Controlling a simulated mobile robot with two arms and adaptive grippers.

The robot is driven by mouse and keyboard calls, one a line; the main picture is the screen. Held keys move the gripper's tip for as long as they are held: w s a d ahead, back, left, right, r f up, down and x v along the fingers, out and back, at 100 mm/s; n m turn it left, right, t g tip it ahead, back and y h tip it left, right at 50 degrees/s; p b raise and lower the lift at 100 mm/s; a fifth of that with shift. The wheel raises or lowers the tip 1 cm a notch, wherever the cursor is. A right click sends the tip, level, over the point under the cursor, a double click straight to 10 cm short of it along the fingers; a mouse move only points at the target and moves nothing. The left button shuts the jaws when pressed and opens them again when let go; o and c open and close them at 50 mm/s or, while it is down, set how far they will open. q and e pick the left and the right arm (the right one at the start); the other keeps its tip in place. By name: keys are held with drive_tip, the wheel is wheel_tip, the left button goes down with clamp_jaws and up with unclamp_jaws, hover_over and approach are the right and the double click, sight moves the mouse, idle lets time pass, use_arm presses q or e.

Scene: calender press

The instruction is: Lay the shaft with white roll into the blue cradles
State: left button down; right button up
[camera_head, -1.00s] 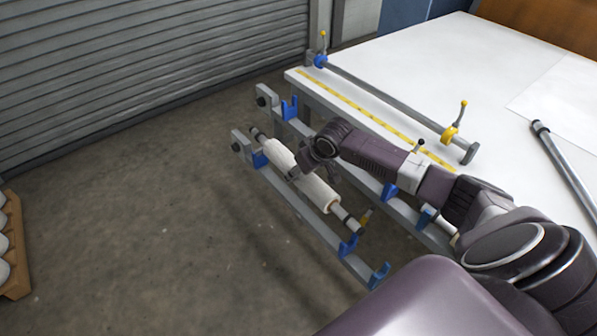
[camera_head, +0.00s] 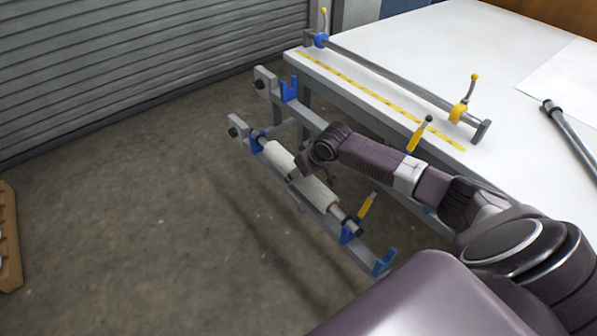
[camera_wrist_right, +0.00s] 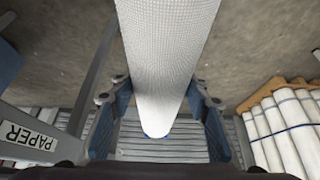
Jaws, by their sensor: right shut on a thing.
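The shaft with the white roll (camera_head: 318,194) lies along the outer grey rail, one end near the far blue cradle (camera_head: 256,142), the other near a front blue cradle (camera_head: 349,235). I cannot tell whether the shaft rests on them. My right gripper (camera_head: 298,178) is shut around the middle of the roll. In the right wrist view, the white roll (camera_wrist_right: 166,50) runs between my two gripper fingers (camera_wrist_right: 160,118). Another blue cradle (camera_head: 382,264) is empty at the rail's front end. My left gripper is not in view.
An inner rail with another blue cradle (camera_head: 288,90) runs beside the white table (camera_head: 390,70). Yellow levers (camera_head: 366,206) stand near the rails. A grey bar (camera_head: 400,90) is at the table edge. Bare floor (camera_head: 150,220) lies to the left. The wrist view shows white rolls (camera_wrist_right: 285,125).

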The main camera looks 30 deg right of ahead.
drive_tip(key=shift+r, duration=0.1)
drive_tip(key=shift+f, duration=0.55)
drive_tip(key=o, duration=1.6)
drive_tip(key=shift+c, duration=0.2)
drive_tip(key=shift+o, duration=0.4)
drive_tip(key=shift+f, duration=0.1)
drive_tip(key=shift+s, duration=0.1)
drive_tip(key=v, duration=1.2)
drive_tip(key=shift+a, duration=0.1)
